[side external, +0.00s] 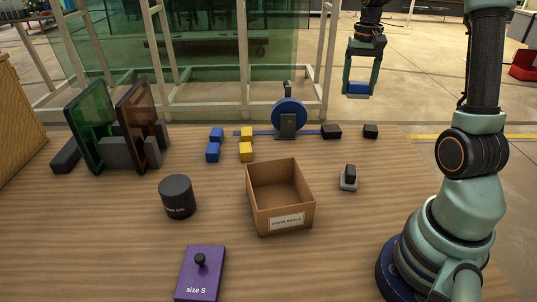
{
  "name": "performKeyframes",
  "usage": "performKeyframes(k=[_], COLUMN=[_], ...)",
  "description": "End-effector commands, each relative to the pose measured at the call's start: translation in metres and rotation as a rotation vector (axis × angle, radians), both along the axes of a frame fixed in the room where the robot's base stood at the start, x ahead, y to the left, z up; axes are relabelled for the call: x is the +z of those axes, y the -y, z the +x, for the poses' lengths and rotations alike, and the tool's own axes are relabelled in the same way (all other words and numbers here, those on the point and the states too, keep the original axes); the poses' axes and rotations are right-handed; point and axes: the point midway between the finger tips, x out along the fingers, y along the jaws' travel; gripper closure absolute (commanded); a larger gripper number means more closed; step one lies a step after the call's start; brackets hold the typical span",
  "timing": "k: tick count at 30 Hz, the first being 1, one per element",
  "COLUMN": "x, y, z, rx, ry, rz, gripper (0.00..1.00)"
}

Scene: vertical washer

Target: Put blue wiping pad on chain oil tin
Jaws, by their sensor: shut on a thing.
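My gripper (361,84) is raised high at the upper right, with its fingers pointing down. It is shut on a small blue block, the blue wiping pad (357,89), which shows between the fingertips, well above the table. The chain oil tin (177,197) is a dark, round can standing upright on the table at left of centre, with partly readable white lettering on its side. Its flat top is bare. My gripper and the pad are far to the right of the tin and higher.
An open cardboard box (279,217) stands right of the tin. A purple block with a black knob (201,276) lies in front. Blue blocks (212,152), yellow blocks (246,151) and a blue wheel on a stand (289,114) are behind. Upright panels in a rack (119,150) stand at back left.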

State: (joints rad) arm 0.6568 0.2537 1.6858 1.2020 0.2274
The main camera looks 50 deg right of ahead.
Motion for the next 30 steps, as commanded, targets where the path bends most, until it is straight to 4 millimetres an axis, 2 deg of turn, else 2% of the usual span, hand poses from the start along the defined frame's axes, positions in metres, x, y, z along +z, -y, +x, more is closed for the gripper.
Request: performKeyframes(k=[5,8,12,15,22,27,30], x=[0.015,0.025,0.037,0.045,0.062,0.072,0.077], y=[-0.044,-0.08,-0.137,-0.181,-0.291,-0.368,-0.404], z=[0.057,0.091,0.128,0.149,0.175,0.175,0.171], rx=[0.247,0.417,0.646,0.806,1.167,1.409,1.52], ry=[0.0,0.002,0.001,0.002,0.001,0.001,0.001], rz=[0.0,-0.001,0.0,-0.001,0.0,-0.001,0.0], gripper=[0.79,0.79,0.79,0.79,0.79,0.79,0.79])
